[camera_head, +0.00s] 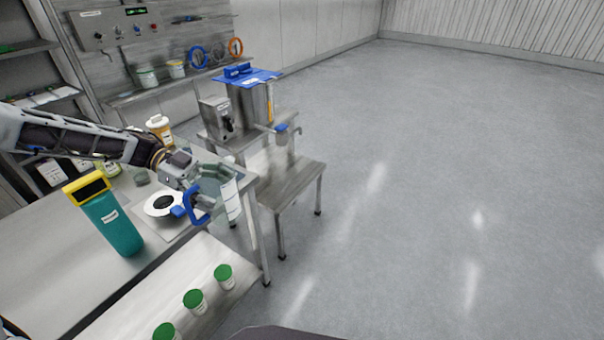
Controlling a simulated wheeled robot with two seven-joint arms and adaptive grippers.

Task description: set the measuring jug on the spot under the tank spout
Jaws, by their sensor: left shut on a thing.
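My left gripper (203,190) reaches in from the left over the workbench's right end. It is shut on the measuring jug (232,202), a clear vessel with a white scale strip and a blue handle (187,206). The gripper hides part of the jug, and whether its base touches the bench is unclear. The steel tank (243,105) with a blue lid (250,77) stands beyond it. Its spout (282,130), with a blue part, points right over a low steel stand (290,182). No jug stands on that stand. My right gripper is out of view.
A teal bottle with a yellow top (112,222) and a white disc with a dark centre (164,204) stand on the workbench (60,268). Several green-lidded cups (195,301) line the nearer shelf. A grey box (215,118) sits beside the tank. The floor at right is clear.

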